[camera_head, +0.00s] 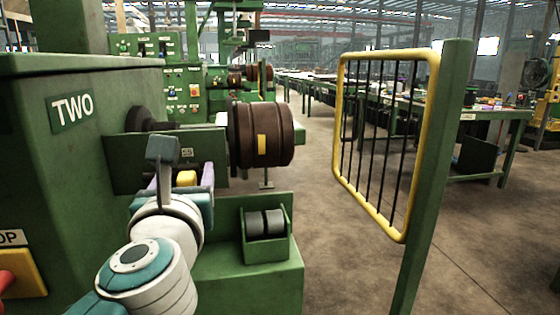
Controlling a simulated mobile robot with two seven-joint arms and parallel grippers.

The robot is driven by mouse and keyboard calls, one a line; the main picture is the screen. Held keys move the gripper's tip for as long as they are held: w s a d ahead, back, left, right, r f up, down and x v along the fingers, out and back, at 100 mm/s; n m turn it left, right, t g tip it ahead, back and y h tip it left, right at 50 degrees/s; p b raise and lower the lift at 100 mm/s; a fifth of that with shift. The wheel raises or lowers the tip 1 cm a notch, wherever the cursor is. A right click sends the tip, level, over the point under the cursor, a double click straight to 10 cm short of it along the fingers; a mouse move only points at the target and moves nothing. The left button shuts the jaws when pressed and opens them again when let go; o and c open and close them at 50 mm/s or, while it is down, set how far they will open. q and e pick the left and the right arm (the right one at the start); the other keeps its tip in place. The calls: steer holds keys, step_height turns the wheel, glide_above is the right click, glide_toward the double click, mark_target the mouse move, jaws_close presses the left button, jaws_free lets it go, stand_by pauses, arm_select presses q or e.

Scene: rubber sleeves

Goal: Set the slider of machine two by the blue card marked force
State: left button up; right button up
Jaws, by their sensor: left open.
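Machine two (90,150) is the large green machine on the left, with a white-on-green plate (72,111) reading TWO. My left gripper (184,172), on a white and teal arm, is in front of its green front panel and open. A yellow-orange block (187,178) shows at the gripper; I cannot tell whether it is the slider's knob or whether the jaws touch it. A dark grey block-shaped piece (163,150) stands up just left of it. A partly covered label (187,153) is behind. I cannot make out a blue card. My right gripper is not in view.
A brown ribbed roller (262,135) sticks out right of the panel. A green box (267,245) with two dark grey rolls stands below it. A yellow-framed barred guard (388,130) on a green post is to the right. Open floor lies between.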

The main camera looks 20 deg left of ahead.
arm_select(q)
steer(key=shift+s, duration=0.15)
steer(key=shift+c, duration=0.3)
jaws_close()
stand_by(1.0)
